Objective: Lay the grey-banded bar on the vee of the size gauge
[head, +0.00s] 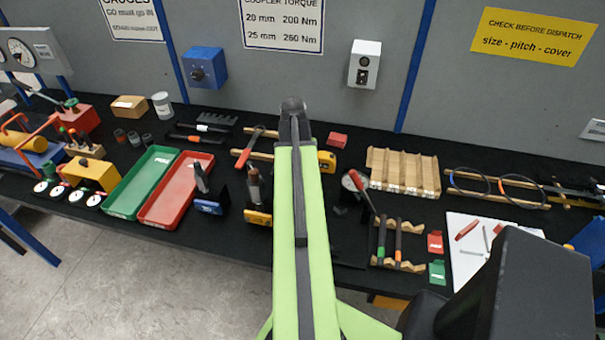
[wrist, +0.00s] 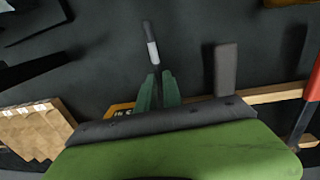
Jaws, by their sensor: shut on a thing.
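My gripper (wrist: 157,88) shows in the wrist view as two dark green fingers. It is shut on the lower end of the grey-banded bar (wrist: 152,48), a dark bar with a pale grey band, which points up the picture. Where its far end rests cannot be told. In the head view my green arm hides the gripper and bar. I cannot tell for sure which thing is the size gauge. Two dark stands, one with a yellow label (head: 258,217) and one with a blue label (head: 207,206), stand left of my arm, with upright dark pieces at them.
Wooden rack (head: 403,172) and a frame with green- and orange-banded bars (head: 398,247) lie right of my arm. A red-handled tool (head: 246,153) lies on wood to the left. Red (head: 176,192) and green (head: 142,182) trays are further left. A grey block (wrist: 225,70) stands beside the fingers.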

